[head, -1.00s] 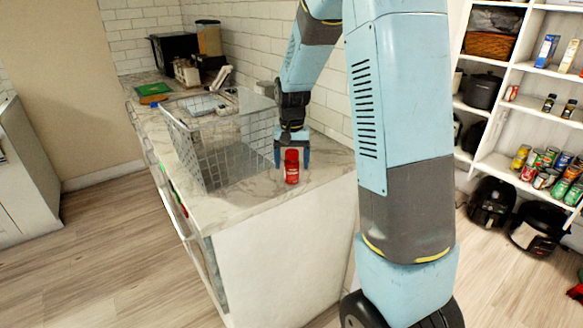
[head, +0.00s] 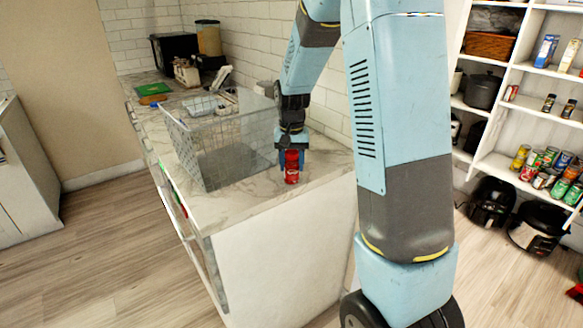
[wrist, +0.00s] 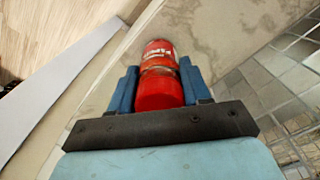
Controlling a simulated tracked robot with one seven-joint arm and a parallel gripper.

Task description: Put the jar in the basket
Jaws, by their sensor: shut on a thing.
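The jar (head: 292,172) is red with a red lid and pale lettering. It stands upright on the marble counter near its front right end. My gripper (head: 291,158) comes down from above and is shut on the jar's upper part. In the wrist view the jar (wrist: 158,75) lies between the two blue fingers (wrist: 159,88), one on each side. The basket (head: 205,150) is a wire-mesh box on the counter, just left of the jar and my gripper. The mesh also shows at the right of the wrist view (wrist: 285,85).
The marble counter (head: 235,200) ends close in front and to the right of the jar. A tiled wall (head: 250,50) runs behind it. A green board (head: 150,89) and a dark appliance (head: 172,48) are farther back. Shelves with cans (head: 545,165) stand at the right.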

